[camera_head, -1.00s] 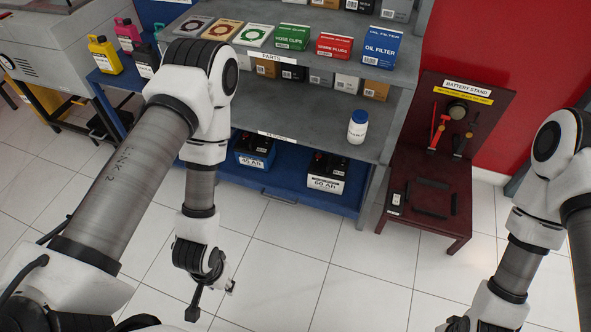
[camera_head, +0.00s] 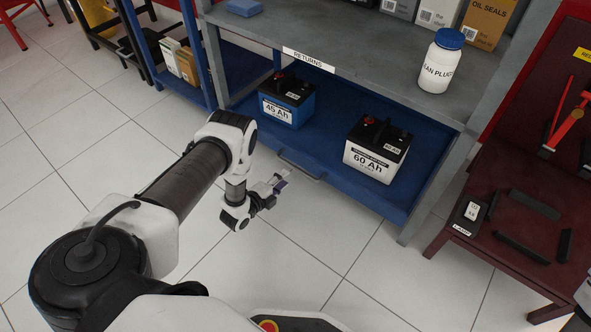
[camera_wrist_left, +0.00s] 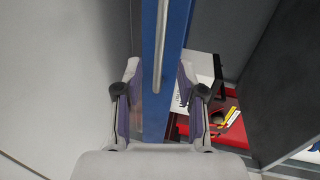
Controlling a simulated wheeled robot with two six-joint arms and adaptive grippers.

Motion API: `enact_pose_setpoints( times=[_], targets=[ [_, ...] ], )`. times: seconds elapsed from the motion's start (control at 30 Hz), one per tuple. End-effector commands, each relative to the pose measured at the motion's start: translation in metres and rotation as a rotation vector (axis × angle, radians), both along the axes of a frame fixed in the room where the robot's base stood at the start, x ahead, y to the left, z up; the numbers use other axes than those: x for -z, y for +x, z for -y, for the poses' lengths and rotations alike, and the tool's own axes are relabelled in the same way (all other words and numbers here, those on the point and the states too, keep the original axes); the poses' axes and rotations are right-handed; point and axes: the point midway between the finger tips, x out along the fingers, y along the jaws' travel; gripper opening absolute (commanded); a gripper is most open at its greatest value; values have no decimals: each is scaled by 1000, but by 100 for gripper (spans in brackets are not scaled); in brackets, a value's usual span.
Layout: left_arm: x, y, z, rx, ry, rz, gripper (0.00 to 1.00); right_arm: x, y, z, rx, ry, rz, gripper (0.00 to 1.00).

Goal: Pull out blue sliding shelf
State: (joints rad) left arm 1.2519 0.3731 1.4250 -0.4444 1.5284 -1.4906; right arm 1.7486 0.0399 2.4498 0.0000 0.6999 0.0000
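The blue sliding shelf (camera_head: 330,160) is the low deck of the grey rack. It carries a blue 45 Ah battery (camera_head: 287,102) and a white 60 Ah battery (camera_head: 374,152). A grey bar handle (camera_head: 302,166) sits on its front edge. My left gripper (camera_head: 279,181) is just in front of and left of the handle, open. In the left wrist view, the open fingers (camera_wrist_left: 160,88) stand either side of the blue front edge (camera_wrist_left: 174,60) and the handle bar (camera_wrist_left: 159,50). I cannot tell whether they touch.
The grey returns shelf (camera_head: 370,65) above holds a white bottle (camera_head: 440,62). A dark red battery stand (camera_head: 500,225) stands close to the right of the rack. A blue side unit (camera_head: 180,90) stands to the left. The tiled floor (camera_head: 360,265) in front is clear.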

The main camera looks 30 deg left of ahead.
Motion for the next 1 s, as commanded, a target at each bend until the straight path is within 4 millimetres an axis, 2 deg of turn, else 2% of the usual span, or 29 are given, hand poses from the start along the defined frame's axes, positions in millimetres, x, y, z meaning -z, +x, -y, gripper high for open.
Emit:
enact_pose_setpoints(
  times=[0.03,0.17,0.4,0.5,0.6,0.8,0.83,0.9,0.93,1.0],
  targets=[
    [9,2,-4,7,25,20,39,11,0,0,0,0,1,40],
    [9,14,-4,15,44,37,39,16,1,0,1,0,3,40],
    [20,58,0,15,41,34,39,44,2,1,6,-1,6,40],
    [22,72,1,14,42,31,39,50,3,1,8,-1,7,40],
    [20,78,2,13,41,31,39,51,3,1,9,-1,8,40],
    [19,79,1,13,40,29,39,50,3,1,9,-1,8,40],
    [19,78,1,13,40,29,32,50,3,1,9,-1,8,40],
    [19,78,2,13,39,29,7,50,3,1,9,-1,8,40],
    [19,78,2,13,39,29,0,50,3,1,9,-1,8,40],
    [19,78,1,13,39,29,0,50,3,1,9,-1,8,40]
  ],
)
